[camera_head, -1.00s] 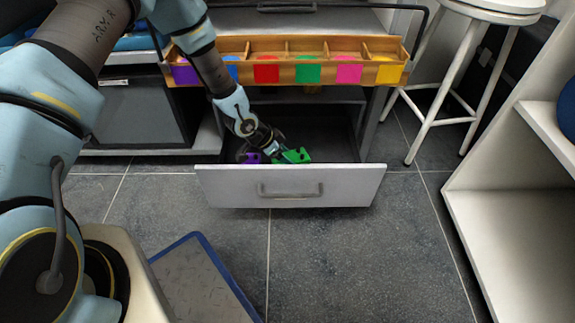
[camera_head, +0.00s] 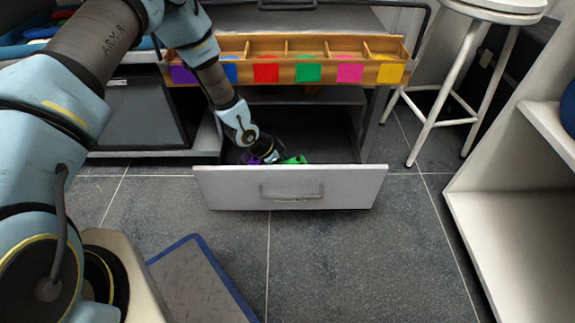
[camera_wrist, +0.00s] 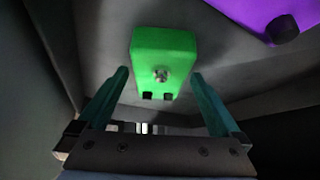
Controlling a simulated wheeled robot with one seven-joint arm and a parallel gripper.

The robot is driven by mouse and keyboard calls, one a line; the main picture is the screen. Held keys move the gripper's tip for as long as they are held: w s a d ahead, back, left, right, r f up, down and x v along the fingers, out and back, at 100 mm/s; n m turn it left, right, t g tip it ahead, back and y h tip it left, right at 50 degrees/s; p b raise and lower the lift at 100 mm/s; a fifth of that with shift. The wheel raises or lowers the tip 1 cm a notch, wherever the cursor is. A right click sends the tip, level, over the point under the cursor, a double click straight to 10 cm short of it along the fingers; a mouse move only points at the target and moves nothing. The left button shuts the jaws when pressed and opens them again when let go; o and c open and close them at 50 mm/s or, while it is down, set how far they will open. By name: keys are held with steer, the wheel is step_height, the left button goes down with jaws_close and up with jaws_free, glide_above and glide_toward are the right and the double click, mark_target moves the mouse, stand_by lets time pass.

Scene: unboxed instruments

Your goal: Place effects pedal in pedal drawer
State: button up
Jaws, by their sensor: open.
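The green effects pedal (camera_wrist: 163,58) is inside the open pedal drawer (camera_head: 230,187), between my gripper's two spread fingers in the wrist view. A dark gap shows on each side of it, so the fingers do not appear to touch it. In the head view only the top of the green pedal (camera_head: 296,160) shows above the drawer front. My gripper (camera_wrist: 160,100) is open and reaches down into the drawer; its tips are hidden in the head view. A purple pedal (camera_wrist: 262,14) lies in the drawer too, at the upper right of the wrist view.
Above the drawer is a wooden organizer (camera_head: 288,47) with colored labels. A white stool (camera_head: 452,80) stands at the right, and a white shelf (camera_head: 500,225) is at the right edge. A blue-rimmed grey platform (camera_head: 205,285) lies in front. The floor before the drawer is clear.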

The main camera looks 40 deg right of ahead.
steer(key=p+v, duration=0.4)
steer(key=v, duration=0.8)
steer(key=shift+r, duration=0.2)
